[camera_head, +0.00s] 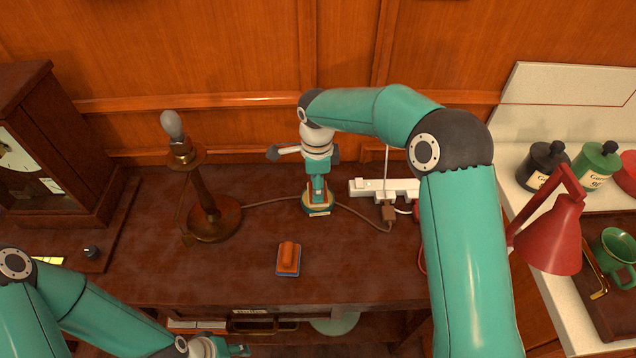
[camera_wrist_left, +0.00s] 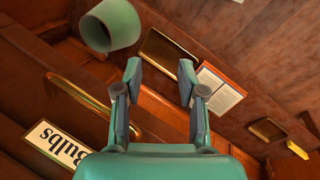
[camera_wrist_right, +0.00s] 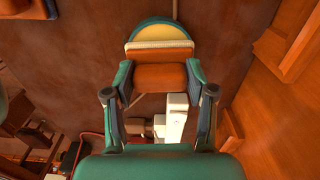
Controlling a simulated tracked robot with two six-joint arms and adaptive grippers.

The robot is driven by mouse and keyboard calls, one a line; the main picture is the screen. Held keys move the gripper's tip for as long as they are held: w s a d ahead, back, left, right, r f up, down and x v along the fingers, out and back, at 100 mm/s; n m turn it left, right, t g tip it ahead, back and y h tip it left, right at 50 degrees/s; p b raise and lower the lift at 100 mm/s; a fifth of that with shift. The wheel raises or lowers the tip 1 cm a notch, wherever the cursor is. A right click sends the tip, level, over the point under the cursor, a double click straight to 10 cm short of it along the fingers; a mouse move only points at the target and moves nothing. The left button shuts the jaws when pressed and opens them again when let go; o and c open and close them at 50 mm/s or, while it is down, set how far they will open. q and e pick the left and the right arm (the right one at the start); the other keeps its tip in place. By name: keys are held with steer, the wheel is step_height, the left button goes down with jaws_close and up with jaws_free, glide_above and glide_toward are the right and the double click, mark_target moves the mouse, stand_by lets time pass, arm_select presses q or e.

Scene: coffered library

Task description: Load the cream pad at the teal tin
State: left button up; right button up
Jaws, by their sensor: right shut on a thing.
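My right gripper (camera_head: 318,194) points down at the back of the desk. In the right wrist view its fingers (camera_wrist_right: 160,88) are shut on the orange grip of the cream pad (camera_wrist_right: 160,45). The pad's pale edge lies over the teal tin (camera_wrist_right: 160,22), a round teal rim with a yellow face. The tin (camera_head: 306,205) also shows under the gripper in the head view. I cannot tell whether pad and tin touch. My left gripper (camera_wrist_left: 160,80) is open and empty at the desk's front edge. Another pad, orange on a blue base (camera_head: 288,260), lies on the desk.
A brass lamp with a bare bulb (camera_head: 204,195) stands left of the tin, a white power strip (camera_head: 368,187) right of it. A clock (camera_head: 45,150) is at left, a red lamp (camera_head: 550,235) at right. The desk's front middle is mostly clear.

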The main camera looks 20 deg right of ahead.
steer(key=shift+f+b, duration=0.5)
steer(key=shift+b, duration=0.05)
stand_by(1.7)
steer(key=shift+r, duration=0.1)
steer(key=shift+r+p, duration=2.2)
steer(key=shift+r, duration=1.3)
steer(key=shift+f, duration=0.1)
